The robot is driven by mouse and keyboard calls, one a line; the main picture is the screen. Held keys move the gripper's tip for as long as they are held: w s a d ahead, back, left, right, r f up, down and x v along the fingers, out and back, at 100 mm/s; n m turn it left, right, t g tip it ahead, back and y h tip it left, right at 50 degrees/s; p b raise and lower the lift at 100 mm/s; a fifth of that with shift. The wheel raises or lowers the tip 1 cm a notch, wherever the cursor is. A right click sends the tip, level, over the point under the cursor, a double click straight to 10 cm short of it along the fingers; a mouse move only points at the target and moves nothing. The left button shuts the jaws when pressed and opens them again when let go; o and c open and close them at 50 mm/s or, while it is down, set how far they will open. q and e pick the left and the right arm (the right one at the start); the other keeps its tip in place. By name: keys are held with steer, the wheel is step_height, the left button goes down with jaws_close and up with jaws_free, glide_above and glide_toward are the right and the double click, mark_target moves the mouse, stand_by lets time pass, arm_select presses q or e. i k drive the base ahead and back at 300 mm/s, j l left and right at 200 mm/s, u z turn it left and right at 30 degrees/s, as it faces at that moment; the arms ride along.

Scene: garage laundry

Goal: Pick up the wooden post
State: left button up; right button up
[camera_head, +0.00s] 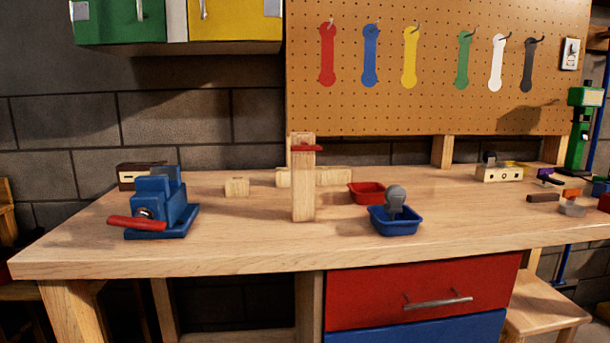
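A light wooden post (303,190) stands upright near the middle of the workbench top (250,250). A small red bar or peg (306,148) crosses its front near the top. Behind the post's lower part are low light wooden blocks (333,176), partly hidden by it. Neither of my grippers is in view, so nothing of mine shows near the post.
A blue vise (155,208) with a red handle stands left of the post. A red bin (367,192) and a blue bin (396,227) holding a grey object sit to its right. A small wooden block (237,187) lies to the left. The bench front is clear.

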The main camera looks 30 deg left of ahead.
mark_target(302, 163)
steer(key=j+u, duration=0.15)
steer(key=u, duration=1.55)
steer(key=l+z, duration=0.1)
steer(key=z, duration=0.3)
steer(key=i+z, duration=0.15)
steer(key=z, duration=0.2)
steer(key=i+l+z, duration=0.1)
steer(key=z, duration=0.3)
steer(key=i+z, duration=0.1)
steer(key=z, duration=0.3)
